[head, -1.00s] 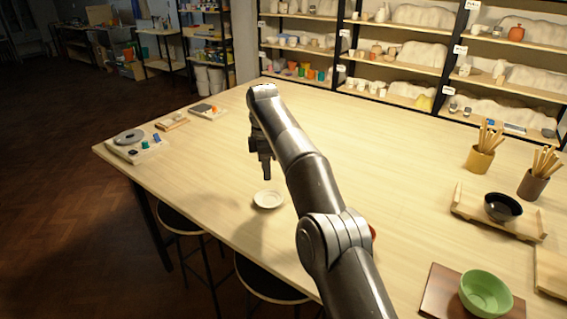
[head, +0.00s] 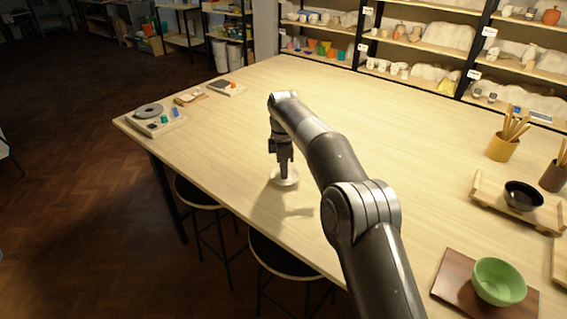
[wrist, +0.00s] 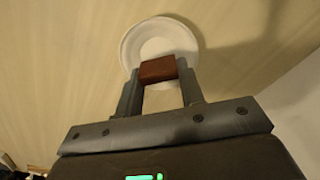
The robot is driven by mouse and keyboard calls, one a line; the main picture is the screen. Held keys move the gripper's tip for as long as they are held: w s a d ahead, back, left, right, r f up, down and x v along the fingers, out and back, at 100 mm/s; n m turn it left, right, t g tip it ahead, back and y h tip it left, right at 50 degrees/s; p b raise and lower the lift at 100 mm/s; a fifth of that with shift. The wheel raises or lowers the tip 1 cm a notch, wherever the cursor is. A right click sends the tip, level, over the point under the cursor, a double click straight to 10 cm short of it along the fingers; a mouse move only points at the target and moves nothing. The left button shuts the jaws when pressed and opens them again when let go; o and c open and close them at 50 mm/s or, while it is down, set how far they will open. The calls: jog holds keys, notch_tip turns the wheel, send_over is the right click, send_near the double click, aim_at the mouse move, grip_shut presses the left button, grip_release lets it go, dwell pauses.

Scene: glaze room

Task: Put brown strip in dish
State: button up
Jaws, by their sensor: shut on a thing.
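My gripper (head: 284,172) points down over the small white dish (head: 285,178) near the table's front left edge. In the wrist view my gripper (wrist: 158,72) is shut on the brown strip (wrist: 158,69), held crosswise between the fingertips. The white dish (wrist: 160,34) lies just beyond the strip there, and the strip overlaps its near part in the picture. Whether the strip touches the dish cannot be told. The strip cannot be made out in the head view, and the gripper covers part of the dish there.
The pale wooden table (head: 330,110) is clear around the dish. A device with a grey disc (head: 148,111) stands at the left corner. A green bowl (head: 498,281) and a black bowl (head: 523,195) stand at the right. Stools (head: 274,255) stand below the front edge.

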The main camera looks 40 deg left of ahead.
jog(key=o, duration=1)
jog(key=shift+r, duration=3.5)
